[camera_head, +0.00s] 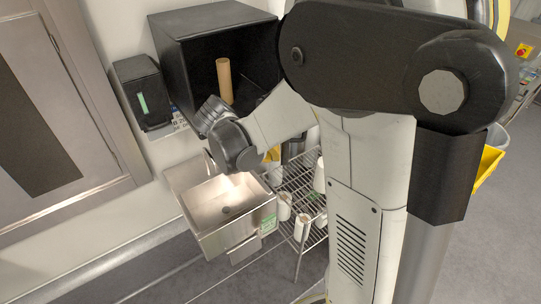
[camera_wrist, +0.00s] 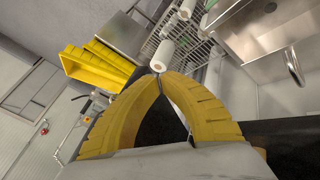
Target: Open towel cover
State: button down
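The black towel dispenser (camera_head: 205,20) is a large box on the wall in the head view. Its front is open, and a brown cardboard tube (camera_head: 224,80) stands inside. I cannot make out its cover clearly. My gripper (camera_wrist: 161,77) shows in the wrist view as two yellow fingers with their tips together. A black surface (camera_wrist: 285,133) lies behind and below the fingers; I cannot tell whether it is the cover or whether they touch it.
A small black dispenser (camera_head: 140,92) hangs left of the large one. A metal sink (camera_head: 225,200) is below. A wire rack (camera_head: 298,180) with white rolls stands right of the sink. A window frame (camera_head: 55,110) is at left.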

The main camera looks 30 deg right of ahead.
jog(key=s+d+n+t, duration=0.1)
jog(key=s+d, duration=0.2)
jog(key=d, duration=0.4)
jog(key=s+d+n, duration=0.1)
jog(key=s+d, duration=0.3)
jog(key=d, duration=0.3)
jog(key=shift+s+d+n+t+b, duration=0.2)
jog(key=shift+d+n+t+b, duration=0.1)
jog(key=shift+n+t+b, duration=0.15)
